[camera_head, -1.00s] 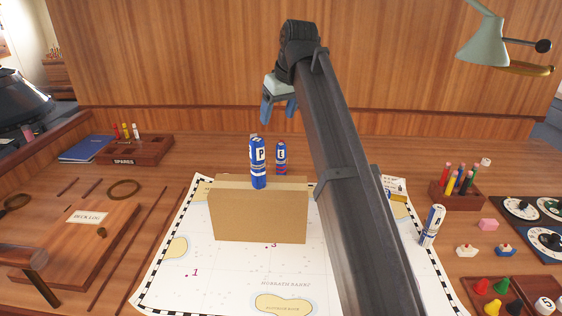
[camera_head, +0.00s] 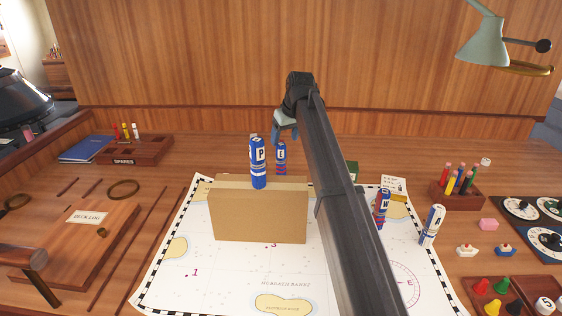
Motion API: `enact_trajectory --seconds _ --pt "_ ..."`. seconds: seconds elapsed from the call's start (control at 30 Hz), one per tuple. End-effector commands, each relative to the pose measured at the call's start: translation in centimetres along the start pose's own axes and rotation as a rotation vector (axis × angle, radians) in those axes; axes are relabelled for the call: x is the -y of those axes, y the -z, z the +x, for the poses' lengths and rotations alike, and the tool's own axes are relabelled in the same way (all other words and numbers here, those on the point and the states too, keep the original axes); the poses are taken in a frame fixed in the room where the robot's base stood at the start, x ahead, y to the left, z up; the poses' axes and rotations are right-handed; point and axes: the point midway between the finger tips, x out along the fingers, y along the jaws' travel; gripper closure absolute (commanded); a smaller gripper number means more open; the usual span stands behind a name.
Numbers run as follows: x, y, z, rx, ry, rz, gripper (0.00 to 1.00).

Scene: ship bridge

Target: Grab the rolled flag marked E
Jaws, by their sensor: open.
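A blue rolled flag that seems to be marked E (camera_head: 281,158) stands upright behind the cardboard box, with a red and blue lower part. The box hides its foot. My gripper (camera_head: 284,134) is just above this flag in the picture, pointing down and open. Its fingers are small and partly overlap each other, and I cannot tell how far they are from the flag's top. A second blue rolled flag marked P (camera_head: 258,163) stands upright left of it, nearer, at the box.
The cardboard box (camera_head: 257,215) stands on the chart (camera_head: 215,270). Two more rolled flags, one blue and red (camera_head: 382,210) and one mostly white (camera_head: 432,226), stand right of my arm. A pencil holder (camera_head: 456,200) is at the right, a spares rack (camera_head: 140,153) at the back left.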

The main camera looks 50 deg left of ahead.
Motion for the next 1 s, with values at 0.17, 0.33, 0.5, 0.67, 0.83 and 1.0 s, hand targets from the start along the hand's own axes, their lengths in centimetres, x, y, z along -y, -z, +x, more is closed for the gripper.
enact_trajectory --seconds 0.17,0.33,0.5,0.67,0.83,1.0 --pt "0.0 0.0 1.4 0.0 0.0 0.0 0.31" --pt "0.2 -0.1 2.4 0.0 0.0 0.0 0.31" --pt "0.7 -0.1 4.5 0.001 0.0 0.0 0.31" --pt "0.6 -0.1 6.2 0.001 0.0 0.0 0.31" --pt "0.7 -0.1 6.6 -0.001 0.0 0.0 0.31" --pt "0.7 -0.1 6.6 -0.001 0.0 0.0 0.38"
